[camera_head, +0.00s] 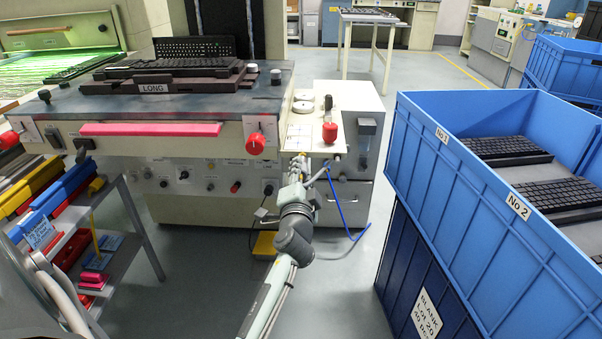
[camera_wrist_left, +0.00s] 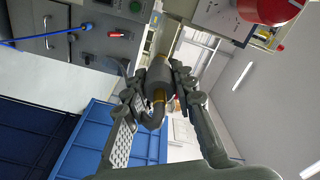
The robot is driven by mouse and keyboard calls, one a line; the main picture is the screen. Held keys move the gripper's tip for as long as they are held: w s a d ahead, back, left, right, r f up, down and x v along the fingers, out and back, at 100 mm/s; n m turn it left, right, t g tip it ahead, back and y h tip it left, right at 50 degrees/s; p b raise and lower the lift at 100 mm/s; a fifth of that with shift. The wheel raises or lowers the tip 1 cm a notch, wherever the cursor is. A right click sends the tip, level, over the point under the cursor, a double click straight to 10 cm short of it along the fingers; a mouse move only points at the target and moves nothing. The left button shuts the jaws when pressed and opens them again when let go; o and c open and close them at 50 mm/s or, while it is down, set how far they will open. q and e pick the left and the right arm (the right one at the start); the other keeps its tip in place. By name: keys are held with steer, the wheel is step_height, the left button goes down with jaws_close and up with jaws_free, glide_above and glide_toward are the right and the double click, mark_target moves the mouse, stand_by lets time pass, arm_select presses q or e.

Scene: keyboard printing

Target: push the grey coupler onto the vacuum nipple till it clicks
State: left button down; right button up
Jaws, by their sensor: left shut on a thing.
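My left gripper (camera_head: 302,168) is at the front right of the cream machine, below its worktop. In the left wrist view the gripper (camera_wrist_left: 160,88) is shut on the grey coupler (camera_wrist_left: 157,76), a short cylinder with brass-coloured ends. A dark curved hose (camera_wrist_left: 150,115) bends away from its near end. In the head view the coupler is too small to make out. My right gripper is not in view.
A red knob (camera_head: 255,143) is left of the gripper; a red-handled lever (camera_head: 329,132) is above it. A blue hose (camera_head: 352,238) hangs to the right. Blue crates (camera_head: 470,215) stand at the right, a shelf rack (camera_head: 137,240) at the left.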

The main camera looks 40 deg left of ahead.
arm_select(q)
steer(key=shift+x, duration=0.75)
steer(key=c, duration=1.2)
jaws_free()
steer(key=shift+o, duration=0.2)
